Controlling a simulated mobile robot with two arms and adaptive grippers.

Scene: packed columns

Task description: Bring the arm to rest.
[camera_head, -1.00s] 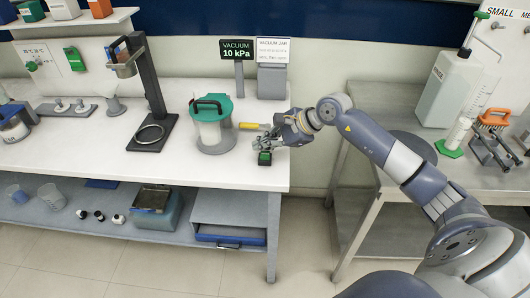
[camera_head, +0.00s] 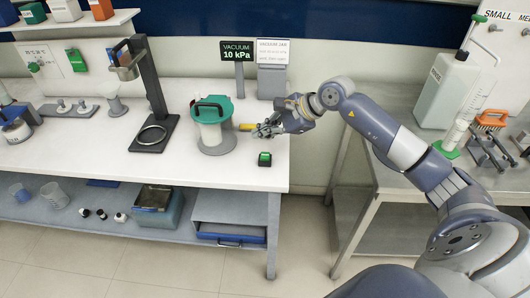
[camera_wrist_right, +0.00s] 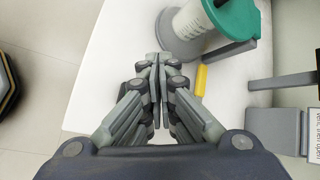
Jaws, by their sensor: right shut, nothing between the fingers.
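My right gripper (camera_head: 264,130) is shut and empty above the right end of the white bench (camera_head: 80,160). In the right wrist view its fingers (camera_wrist_right: 158,58) meet with nothing between them. It is beside the green-lidded vacuum jar (camera_head: 211,125), just right of it and apart from it as far as I can tell. The jar also shows in the right wrist view (camera_wrist_right: 195,24). A yellow handle (camera_head: 247,127) sticks out between the jar and the gripper. A small black block with a green top (camera_head: 265,159) sits on the bench just below the gripper. My left gripper is out of view.
A dark stand (camera_head: 150,100) with a ring is left of the jar. The vacuum display (camera_head: 238,50) and a sign (camera_head: 272,52) stand behind. Bare bench lies in front of the jar.

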